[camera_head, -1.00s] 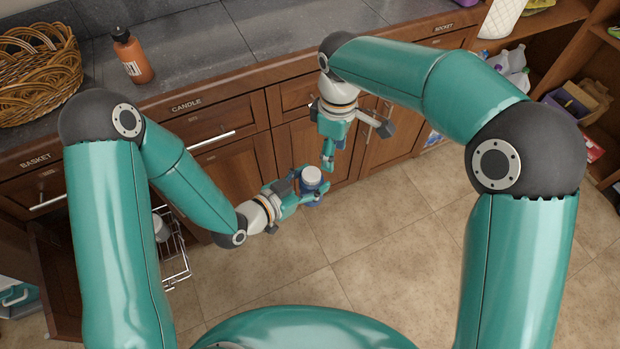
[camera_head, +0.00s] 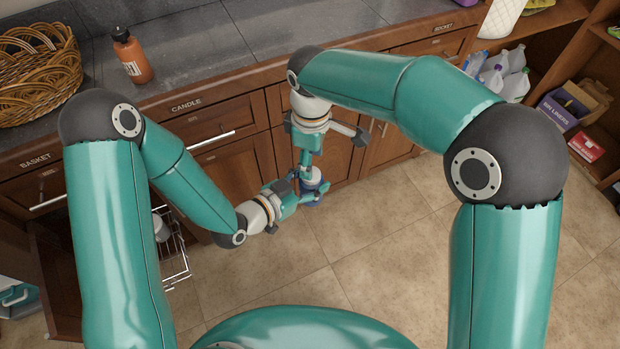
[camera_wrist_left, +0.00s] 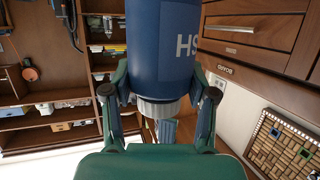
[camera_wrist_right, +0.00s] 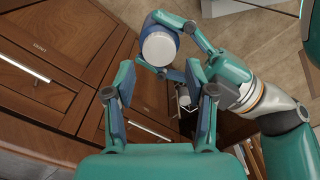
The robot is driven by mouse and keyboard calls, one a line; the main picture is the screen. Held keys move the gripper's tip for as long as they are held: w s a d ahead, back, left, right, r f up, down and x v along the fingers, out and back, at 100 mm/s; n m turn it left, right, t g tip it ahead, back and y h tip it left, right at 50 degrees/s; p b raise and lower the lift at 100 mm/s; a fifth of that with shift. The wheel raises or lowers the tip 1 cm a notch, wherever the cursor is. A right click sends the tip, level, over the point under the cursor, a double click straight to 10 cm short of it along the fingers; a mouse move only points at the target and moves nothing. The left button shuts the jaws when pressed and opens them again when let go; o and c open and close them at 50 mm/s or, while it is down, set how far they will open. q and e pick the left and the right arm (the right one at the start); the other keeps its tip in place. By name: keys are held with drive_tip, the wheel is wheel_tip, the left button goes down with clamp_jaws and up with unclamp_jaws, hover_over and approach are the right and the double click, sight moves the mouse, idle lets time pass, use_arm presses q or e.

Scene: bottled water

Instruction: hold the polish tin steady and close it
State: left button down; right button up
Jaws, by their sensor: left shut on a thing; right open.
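The polish tin is a blue cylinder (camera_head: 314,199) with a white lid (camera_head: 313,178), held up in front of the cabinets. In the left wrist view its blue body (camera_wrist_left: 165,50) shows part of white lettering, with the pale ribbed lid (camera_wrist_left: 158,108) at one end. I cannot tell how tightly the lid sits. My left gripper (camera_head: 303,191) is shut on the tin's side. My right gripper (camera_head: 305,170) is open, pointing down just above the lid and partly hiding it. In the right wrist view the lid (camera_wrist_right: 159,47) lies ahead, between the open fingers (camera_wrist_right: 162,78).
A grey counter (camera_head: 210,50) with a wicker basket (camera_head: 38,72) and an orange bottle (camera_head: 131,55) runs behind. A wire rack (camera_head: 172,250) stands pulled out at lower left. Shelves with boxes (camera_head: 562,108) are at right. The tiled floor in front is clear.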

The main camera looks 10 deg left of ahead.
sight(311, 186)
drive_tip(key=shift+f, duration=2.5)
clamp_jaws()
drive_tip(key=m, duration=0.9)
drive_tip(key=shift+m, duration=0.4)
drive_tip(key=shift+o, duration=1.1)
unclamp_jaws()
